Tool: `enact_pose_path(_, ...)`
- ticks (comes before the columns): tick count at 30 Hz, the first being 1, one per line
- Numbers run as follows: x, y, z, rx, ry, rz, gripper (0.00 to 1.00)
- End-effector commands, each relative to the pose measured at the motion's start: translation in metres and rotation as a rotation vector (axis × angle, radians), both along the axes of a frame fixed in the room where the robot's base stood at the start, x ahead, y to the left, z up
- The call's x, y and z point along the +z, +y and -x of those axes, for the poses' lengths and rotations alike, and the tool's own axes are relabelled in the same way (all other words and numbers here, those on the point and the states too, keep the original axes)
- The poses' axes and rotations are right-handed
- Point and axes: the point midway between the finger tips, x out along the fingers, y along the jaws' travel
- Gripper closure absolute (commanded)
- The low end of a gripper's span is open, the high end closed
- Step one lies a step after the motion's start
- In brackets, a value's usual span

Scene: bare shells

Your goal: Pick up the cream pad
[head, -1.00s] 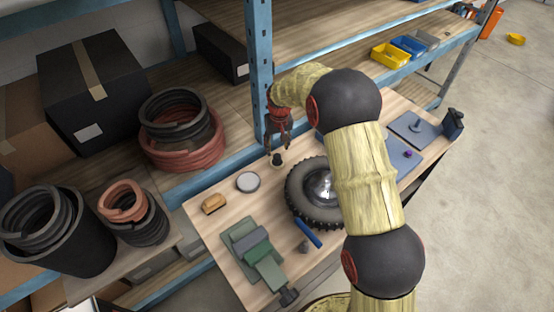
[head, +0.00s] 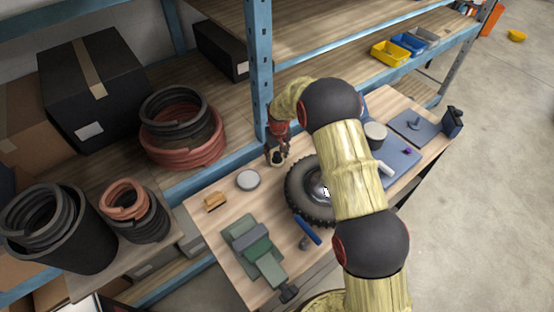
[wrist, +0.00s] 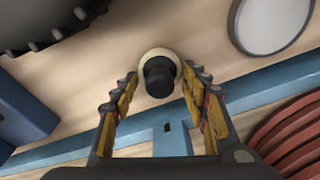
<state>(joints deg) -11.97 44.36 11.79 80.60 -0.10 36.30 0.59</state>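The cream pad (wrist: 146,58) is a small round cream disc with a black knob on top. It stands on the wooden bench near its back edge. My gripper (wrist: 160,76) is open, with its two fingers spread apart and the pad's black knob showing between their tips in the wrist view. In the head view my gripper (head: 277,158) is right over the pad, which it largely hides. I cannot tell whether the fingers touch it.
A grey-topped round disc (head: 248,180) and a tyre (head: 300,190) flank the pad on the wooden bench (head: 215,235). A blue shelf upright (head: 259,70) stands close behind my gripper. A green vise (head: 255,250) and tan block (head: 215,201) are nearer the front.

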Motion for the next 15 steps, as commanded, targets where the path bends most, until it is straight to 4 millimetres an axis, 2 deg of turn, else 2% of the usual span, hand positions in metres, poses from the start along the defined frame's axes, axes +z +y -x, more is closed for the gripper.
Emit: enact_pose_path(15,0.0001,0.0000,0.0002,0.000,0.000,0.000,0.85)
